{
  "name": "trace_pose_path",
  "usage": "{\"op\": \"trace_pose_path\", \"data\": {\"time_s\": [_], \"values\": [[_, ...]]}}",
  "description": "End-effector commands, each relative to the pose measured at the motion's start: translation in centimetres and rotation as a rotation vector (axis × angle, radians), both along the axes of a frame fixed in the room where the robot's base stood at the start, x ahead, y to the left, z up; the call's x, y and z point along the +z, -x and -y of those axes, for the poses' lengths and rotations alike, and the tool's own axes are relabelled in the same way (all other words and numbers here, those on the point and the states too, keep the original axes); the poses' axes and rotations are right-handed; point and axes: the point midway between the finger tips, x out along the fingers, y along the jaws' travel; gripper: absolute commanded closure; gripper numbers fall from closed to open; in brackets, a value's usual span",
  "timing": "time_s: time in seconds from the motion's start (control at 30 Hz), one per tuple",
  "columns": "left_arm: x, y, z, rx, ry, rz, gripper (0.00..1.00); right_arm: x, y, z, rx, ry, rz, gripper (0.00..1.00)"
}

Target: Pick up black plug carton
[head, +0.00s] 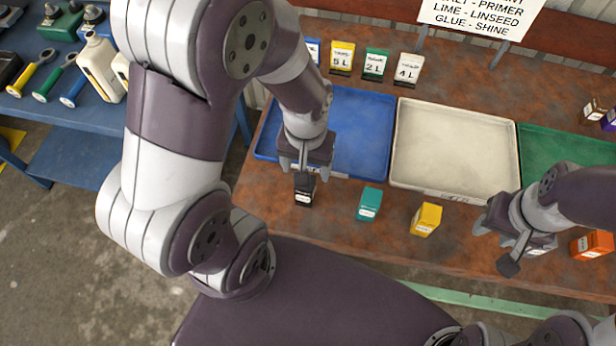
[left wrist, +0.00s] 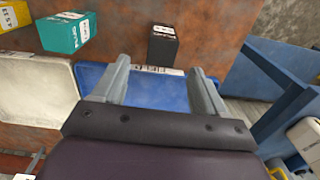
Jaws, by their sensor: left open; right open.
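The black plug carton (head: 304,192) stands on the brown bench near its front edge, in front of the blue tray. It has a white label. My left gripper (head: 304,171) is open just above it, pointing down. In the left wrist view the carton (left wrist: 162,46) appears just beyond the tips of my open left gripper (left wrist: 160,68), centred between the fingers and not held. My right gripper (head: 494,246) is open and empty at the right, over the bench's front edge.
A teal carton (head: 369,203), a yellow carton (head: 427,219) and an orange carton (head: 592,245) stand along the bench front. Blue (head: 365,125), cream (head: 455,150) and green (head: 560,150) trays lie behind. A blue side table (head: 75,110) holds tools and bottles.

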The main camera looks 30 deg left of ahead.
Motion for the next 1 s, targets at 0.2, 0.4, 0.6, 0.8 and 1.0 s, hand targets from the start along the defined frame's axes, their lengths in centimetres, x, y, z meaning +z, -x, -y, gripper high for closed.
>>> {"op": "trace_pose_path", "data": {"time_s": [0.2,0.4,0.6,0.8,1.0], "values": [[-3.8,0.1,0.0,0.0,-0.001,-0.002,0.28,-0.3,0.0,0.0,0.0,0.0,0.0,0.57],[-7.0,0.1,-0.3,0.0,0.0,-0.006,0.28,0.0,0.0,0.0,0.0,0.0,0.0,0.57],[-9.3,0.0,-0.3,0.0,0.0,0.0,0.28,-0.2,0.0,0.0,0.0,0.0,0.0,0.57],[-9.3,0.0,-0.3,0.0,0.0,0.001,0.34,-0.2,0.0,0.0,0.0,0.0,0.0,0.57],[-9.3,0.0,-0.3,0.0,0.0,0.001,0.84,-0.2,0.0,0.0,0.0,0.0,0.0,0.57]]}}
